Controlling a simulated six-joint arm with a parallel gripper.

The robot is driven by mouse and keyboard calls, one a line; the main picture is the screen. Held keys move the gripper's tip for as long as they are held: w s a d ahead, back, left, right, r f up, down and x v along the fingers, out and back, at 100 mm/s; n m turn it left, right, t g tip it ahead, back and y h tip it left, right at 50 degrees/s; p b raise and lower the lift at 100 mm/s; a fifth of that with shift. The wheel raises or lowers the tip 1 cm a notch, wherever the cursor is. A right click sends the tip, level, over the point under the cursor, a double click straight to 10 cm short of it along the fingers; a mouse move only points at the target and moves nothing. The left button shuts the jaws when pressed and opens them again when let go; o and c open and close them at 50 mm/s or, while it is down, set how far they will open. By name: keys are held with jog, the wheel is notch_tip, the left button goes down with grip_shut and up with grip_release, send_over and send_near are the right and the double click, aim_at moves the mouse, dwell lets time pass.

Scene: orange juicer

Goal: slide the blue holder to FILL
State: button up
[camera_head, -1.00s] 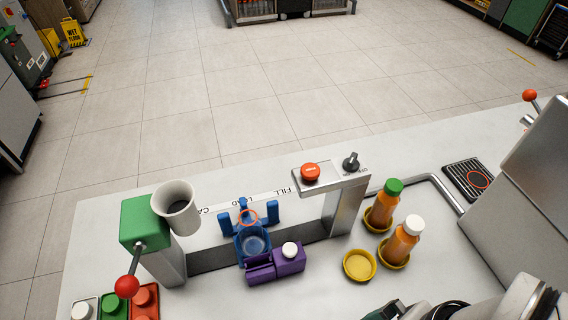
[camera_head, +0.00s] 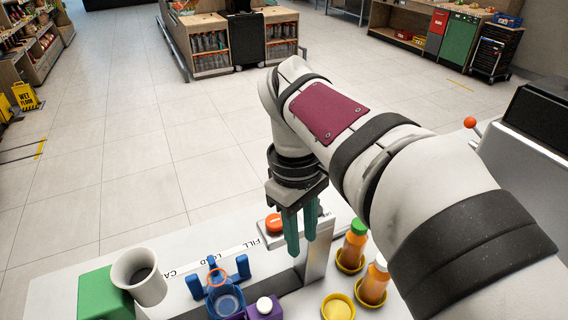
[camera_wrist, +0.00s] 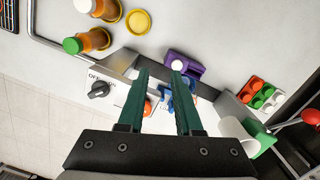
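The blue holder (camera_head: 225,303) stands on the dark track of the counter, with upright blue prongs and an orange ring at its back. In the wrist view the fingers (camera_wrist: 160,72) are also apart.
A purple block with a white knob (camera_head: 264,306) adjoins the holder's front. A green dispenser with a white cup (camera_head: 139,276) stands left. Juice bottles (camera_head: 354,246) in yellow dishes and an empty yellow dish (camera_head: 338,307) are right. A black knob (camera_wrist: 97,89) sits near the post.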

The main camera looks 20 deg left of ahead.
jog(key=a+n, duration=0.2)
jog(key=a, duration=0.1)
jog(key=a+n, duration=0.2)
jog(key=a, duration=0.2)
jog(key=w+a+n, duration=0.1)
jog(key=a+n, duration=0.1)
jog(key=a, duration=0.1)
jog(key=shift+a+f+t+h, duration=0.25)
jog(key=shift+f+t+h, duration=0.15)
jog(key=shift+c, duration=1.1)
jog(key=s+a+f+n, duration=0.1)
jog(key=a+n, duration=0.1)
jog(key=a, duration=0.2)
jog(key=s+a+n+t, duration=0.1)
jog(key=a+n, duration=0.2)
jog(key=a, duration=0.1)
jog(key=s+a+f+n, duration=0.1)
jog(key=s+a+n, duration=0.1)
jog(key=a, duration=0.3)
jog(key=shift+f+n, duration=0.35)
jog(key=shift+n, duration=0.05)
grip_shut()
jog(key=x, duration=1.9)
jog(key=shift+w+d+f, duration=0.1)
jog(key=shift+w+f, duration=0.15)
jog(key=shift+f, duration=0.1)
jog(key=shift+w+d, duration=0.9)
jog(key=shift+w, duration=0.05)
jog(key=shift+w+d, duration=0.5)
